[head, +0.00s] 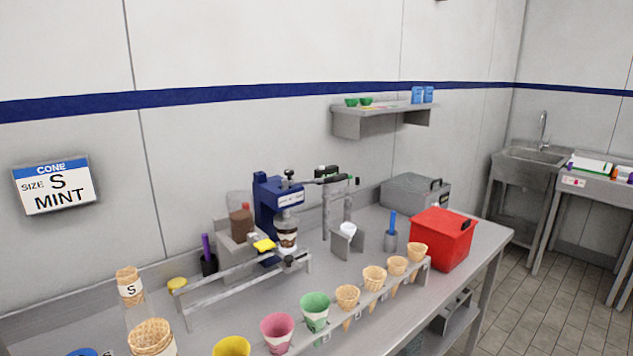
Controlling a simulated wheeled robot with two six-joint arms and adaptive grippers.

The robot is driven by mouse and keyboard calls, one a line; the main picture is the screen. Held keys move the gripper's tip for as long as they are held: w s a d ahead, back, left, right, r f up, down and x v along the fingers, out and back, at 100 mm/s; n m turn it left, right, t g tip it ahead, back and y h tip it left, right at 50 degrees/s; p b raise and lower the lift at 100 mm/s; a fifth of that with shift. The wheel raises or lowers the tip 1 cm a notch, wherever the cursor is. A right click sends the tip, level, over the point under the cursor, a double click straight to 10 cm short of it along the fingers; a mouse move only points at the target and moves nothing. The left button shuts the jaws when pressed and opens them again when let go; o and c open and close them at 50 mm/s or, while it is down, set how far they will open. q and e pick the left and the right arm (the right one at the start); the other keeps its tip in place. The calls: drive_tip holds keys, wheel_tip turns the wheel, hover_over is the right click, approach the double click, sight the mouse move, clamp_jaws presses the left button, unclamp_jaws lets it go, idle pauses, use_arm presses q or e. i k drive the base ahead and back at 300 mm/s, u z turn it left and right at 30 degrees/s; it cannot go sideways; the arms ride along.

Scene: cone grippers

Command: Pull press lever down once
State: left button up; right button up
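A blue press (266,205) stands near the back of the steel counter, left of the middle of the head view. Its press lever (330,180) is a dark bar with a black grip. It sticks out to the right from the top of the press, roughly level. A white and brown cup-like piece (287,233) sits under the press head. Neither of my grippers shows in this view.
A row of cones stands in a metal rack (390,300) along the counter's front. A grey post stand (336,215) is close behind the lever. A red box (441,240) and a grey case (414,191) stand to the right. A wall shelf (382,119) hangs above.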

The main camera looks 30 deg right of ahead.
sight(336, 178)
drive_tip(key=z, duration=0.55)
drive_tip(key=k, duration=0.65)
drive_tip(key=z, duration=0.65)
drive_tip(key=i, duration=1.35)
drive_tip(key=u, duration=0.85)
